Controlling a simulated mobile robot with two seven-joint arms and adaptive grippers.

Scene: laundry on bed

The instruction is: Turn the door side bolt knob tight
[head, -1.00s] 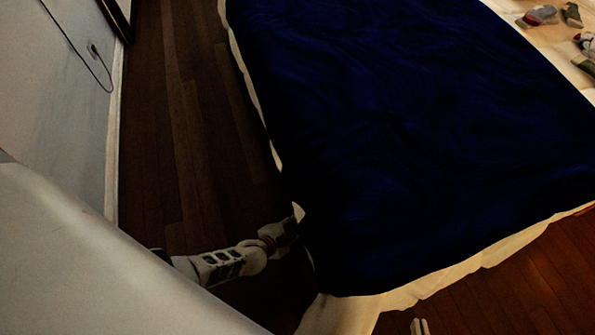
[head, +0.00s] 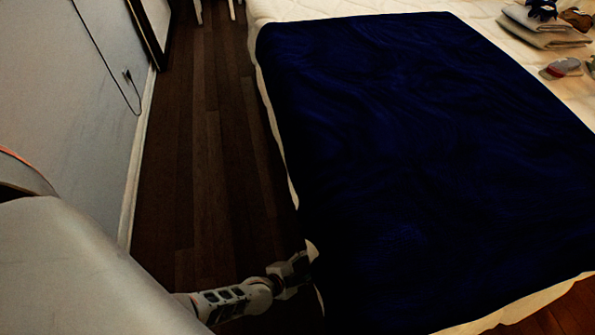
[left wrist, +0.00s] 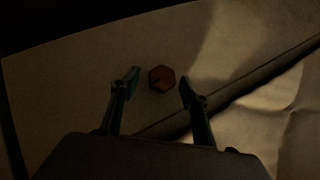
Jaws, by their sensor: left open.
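A small reddish-brown hexagonal bolt knob (left wrist: 161,78) sits on a pale, fabric-like surface in the left wrist view. My left gripper (left wrist: 158,84) is open, with one fingertip on each side of the knob and a visible gap on both sides. In the head view my left gripper (head: 303,263) reaches low against the near left edge of the bed (head: 420,170). The knob is hidden in the head view. My right gripper is not in view.
The bed has a dark blue cover. Folded cloths (head: 545,30) and a shoe-like item (head: 562,69) lie at its far right. A dark wood floor strip (head: 205,150) is clear between bed and wall (head: 95,120). A cable (head: 127,90) hangs on the wall.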

